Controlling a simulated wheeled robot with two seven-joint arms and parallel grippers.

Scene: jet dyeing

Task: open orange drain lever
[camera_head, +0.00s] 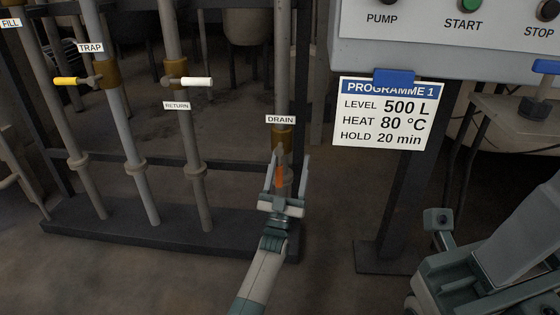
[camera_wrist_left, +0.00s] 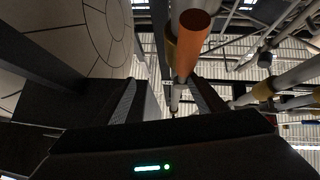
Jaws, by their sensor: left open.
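The orange drain lever (camera_head: 280,176) hangs down along the front of the drain pipe, just below its brass valve body (camera_head: 282,138) and the DRAIN label (camera_head: 280,119). My left gripper (camera_head: 287,162) is open, with its two fingers pointing up, one on each side of the lever in the head view. In the left wrist view the lever (camera_wrist_left: 193,42) shows large above the gap between the dark fingers (camera_wrist_left: 168,98). Whether a finger touches the lever cannot be told. Parts of my right arm show at lower right, but its fingers do not.
The yellow TRAP lever (camera_head: 66,81) and white RETURN lever (camera_head: 197,82) are on pipes to the left. A dark base beam (camera_head: 130,226) runs along the floor. The control panel (camera_head: 440,35) and its programme card (camera_head: 385,115) stand to the right.

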